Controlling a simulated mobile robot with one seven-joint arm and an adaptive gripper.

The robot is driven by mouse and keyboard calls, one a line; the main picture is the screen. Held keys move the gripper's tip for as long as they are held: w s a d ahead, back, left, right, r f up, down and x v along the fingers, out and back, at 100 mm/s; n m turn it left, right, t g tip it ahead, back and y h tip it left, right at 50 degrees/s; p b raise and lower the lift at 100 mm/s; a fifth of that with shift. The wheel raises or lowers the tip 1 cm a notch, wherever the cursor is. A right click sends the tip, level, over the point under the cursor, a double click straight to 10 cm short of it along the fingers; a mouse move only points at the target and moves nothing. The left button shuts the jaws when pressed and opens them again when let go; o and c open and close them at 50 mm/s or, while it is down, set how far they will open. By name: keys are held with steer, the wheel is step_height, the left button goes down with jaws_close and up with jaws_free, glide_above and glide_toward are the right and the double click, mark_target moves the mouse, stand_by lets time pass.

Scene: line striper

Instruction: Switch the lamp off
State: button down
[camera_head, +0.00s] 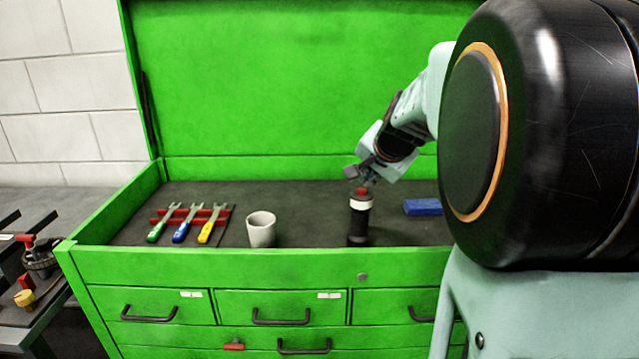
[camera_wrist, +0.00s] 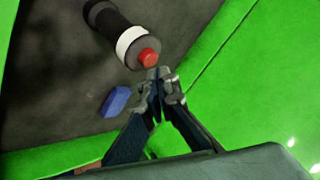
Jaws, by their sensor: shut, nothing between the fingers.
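The lamp (camera_head: 359,222) is a black upright cylinder with a white band and a red button (camera_head: 361,192) on top. It stands in the green chest's top tray. In the wrist view the lamp (camera_wrist: 110,22) shows its white band and red button (camera_wrist: 148,57) just beyond my fingertips. My gripper (camera_head: 364,177) is just above the button in the head view, and my gripper (camera_wrist: 162,76) is shut and empty in the wrist view. I cannot tell whether the fingertips touch the button. No glow shows on the lamp.
A white cup (camera_head: 261,230) stands left of the lamp. Several coloured wrenches rest on a red rack (camera_head: 160,216) further left. A blue block (camera_head: 422,207) lies to the right. The chest's green lid (camera_head: 290,80) rises behind, and its front rim (camera_head: 200,263) runs along the near side.

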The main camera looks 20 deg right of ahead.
mark_target(367, 197)
steer(key=shift+r, duration=0.15)
step_height(367, 197, up, 6)
steer(key=p, duration=0.5)
